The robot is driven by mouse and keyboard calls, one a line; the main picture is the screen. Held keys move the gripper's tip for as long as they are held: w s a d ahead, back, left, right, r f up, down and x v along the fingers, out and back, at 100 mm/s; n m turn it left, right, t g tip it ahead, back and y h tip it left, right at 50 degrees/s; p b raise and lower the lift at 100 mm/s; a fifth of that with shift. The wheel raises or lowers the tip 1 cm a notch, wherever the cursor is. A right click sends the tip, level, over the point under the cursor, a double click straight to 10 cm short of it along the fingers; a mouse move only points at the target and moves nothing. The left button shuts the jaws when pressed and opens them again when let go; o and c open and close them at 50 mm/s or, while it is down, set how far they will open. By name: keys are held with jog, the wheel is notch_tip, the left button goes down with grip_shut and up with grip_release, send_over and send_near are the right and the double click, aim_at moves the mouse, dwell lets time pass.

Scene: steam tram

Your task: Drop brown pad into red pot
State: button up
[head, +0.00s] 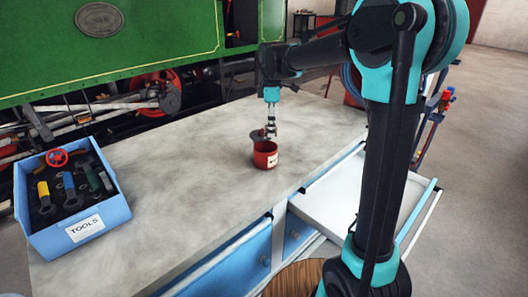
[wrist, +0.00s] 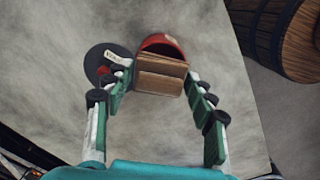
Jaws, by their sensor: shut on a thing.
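The red pot (head: 265,158) stands upright on the grey workbench and has a pale label. My gripper (head: 271,128) is just above it, pointing down. In the wrist view my gripper (wrist: 158,80) is shut on the brown pad (wrist: 160,80), a wood-coloured block between the fingertips. The red pot (wrist: 163,42) shows partly behind the pad, which hides much of its opening. The pad overlaps the near part of the pot in this view; I cannot tell how high above the rim it is. The pad is not clear in the head view.
A blue tools box (head: 82,222) stands at the bench's left end. An open drawer (head: 355,195) juts out at the right. A wooden barrel (wrist: 282,32) stands beyond the bench edge.

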jog(key=shift+f, duration=0.6)
jog(key=o, duration=1.3)
notch_tip(320, 180, up, 12)
